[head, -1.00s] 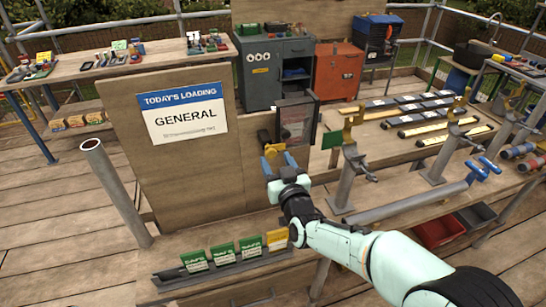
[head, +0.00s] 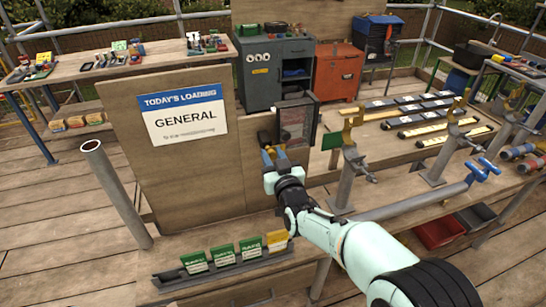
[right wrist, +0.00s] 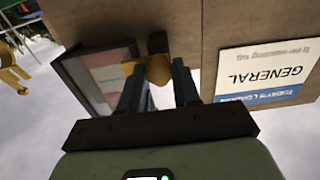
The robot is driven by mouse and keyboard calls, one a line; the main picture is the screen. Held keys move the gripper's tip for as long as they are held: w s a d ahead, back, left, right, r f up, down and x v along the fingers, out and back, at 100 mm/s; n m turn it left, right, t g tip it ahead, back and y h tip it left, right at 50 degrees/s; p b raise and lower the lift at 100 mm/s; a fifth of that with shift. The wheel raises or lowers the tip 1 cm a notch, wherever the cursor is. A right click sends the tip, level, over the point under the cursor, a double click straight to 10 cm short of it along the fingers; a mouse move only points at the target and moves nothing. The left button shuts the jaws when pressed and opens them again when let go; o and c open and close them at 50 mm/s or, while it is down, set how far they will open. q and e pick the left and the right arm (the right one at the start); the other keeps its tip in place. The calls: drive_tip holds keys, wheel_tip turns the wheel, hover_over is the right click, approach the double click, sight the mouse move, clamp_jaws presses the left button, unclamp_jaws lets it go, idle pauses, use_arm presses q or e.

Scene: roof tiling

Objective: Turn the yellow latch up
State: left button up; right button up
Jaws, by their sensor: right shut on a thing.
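The yellow latch (right wrist: 158,70) shows between my fingers in the right wrist view, with one end sticking out to the left beside a dark-framed panel (right wrist: 72,72). In the head view the latch (head: 281,150) is partly hidden by my blue fingers, at the right edge of the wooden sign board (head: 180,180). My right gripper (head: 274,157) is shut on the latch. The dark-framed panel (head: 314,122) stands open just to the right and above. My left gripper is not in view.
A grey post (head: 346,180) with a yellow top and a grey pipe (head: 415,204) with a blue handle are to the right. A grey cabinet (head: 260,75) stands behind.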

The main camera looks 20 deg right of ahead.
drive_tip(key=n, duration=0.8)
drive_tip(key=shift+a+n, duration=0.1)
drive_tip(key=shift+n, duration=0.2)
drive_tip(key=n+p, duration=0.1)
drive_tip(key=n, duration=0.3)
drive_tip(key=shift+f, duration=0.1)
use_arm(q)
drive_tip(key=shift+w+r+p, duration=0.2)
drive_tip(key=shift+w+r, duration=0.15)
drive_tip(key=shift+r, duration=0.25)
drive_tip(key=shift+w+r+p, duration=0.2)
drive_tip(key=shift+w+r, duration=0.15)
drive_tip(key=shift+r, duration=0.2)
use_arm(e)
drive_tip(key=n, duration=0.5)
drive_tip(key=shift+f, duration=0.1)
drive_tip(key=shift+n, duration=0.3)
drive_tip(key=o, duration=1)
drive_tip(key=shift+o, duration=0.2)
drive_tip(key=shift+s, duration=0.1)
